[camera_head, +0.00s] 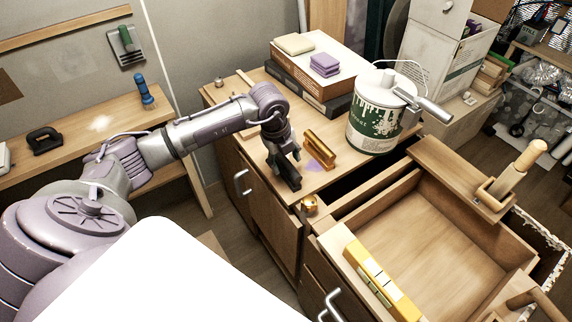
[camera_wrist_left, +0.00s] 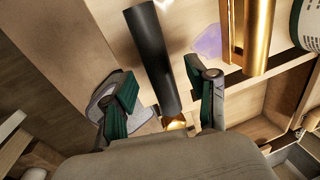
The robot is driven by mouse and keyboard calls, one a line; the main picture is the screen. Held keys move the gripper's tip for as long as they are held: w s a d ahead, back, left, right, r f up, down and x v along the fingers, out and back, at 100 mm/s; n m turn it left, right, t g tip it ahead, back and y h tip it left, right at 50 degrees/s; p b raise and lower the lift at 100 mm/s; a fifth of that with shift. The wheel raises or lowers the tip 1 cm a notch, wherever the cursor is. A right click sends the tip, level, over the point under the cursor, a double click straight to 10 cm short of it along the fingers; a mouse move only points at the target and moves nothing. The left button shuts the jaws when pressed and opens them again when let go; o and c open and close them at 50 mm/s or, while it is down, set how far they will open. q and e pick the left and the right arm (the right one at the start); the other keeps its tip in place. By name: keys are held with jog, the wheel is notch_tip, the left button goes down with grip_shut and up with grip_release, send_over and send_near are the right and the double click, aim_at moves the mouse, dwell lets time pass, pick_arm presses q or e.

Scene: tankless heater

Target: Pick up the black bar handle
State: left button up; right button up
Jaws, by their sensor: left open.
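The black bar handle (camera_wrist_left: 150,50) is a dark, smooth rod on the light wooden cabinet top. In the left wrist view it runs from the top edge down between the two fingers of my left gripper (camera_wrist_left: 160,84). The fingers are apart, one on each side of the bar, with visible gaps; I cannot tell how far they are above the top. In the head view my left gripper (camera_head: 283,168) is pointed down at the cabinet's front edge, and the dark bar (camera_head: 292,182) shows partly beneath it. My right gripper is not in view.
A brass bar handle (camera_head: 320,150) stands right of the gripper, near a purple patch. A small brass piece (camera_head: 309,205) is at the front edge. A green-white paint can (camera_head: 375,118) and stacked boxes (camera_head: 318,75) are behind. An open drawer (camera_head: 430,235) lies at the right.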

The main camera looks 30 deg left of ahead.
pick_arm(q)
jog(key=shift+w+d+f, duration=0.1)
jog(key=shift+w+f, duration=0.1)
jog(key=shift+f, duration=1.05)
jog(key=shift+r, duration=0.1)
grip_shut()
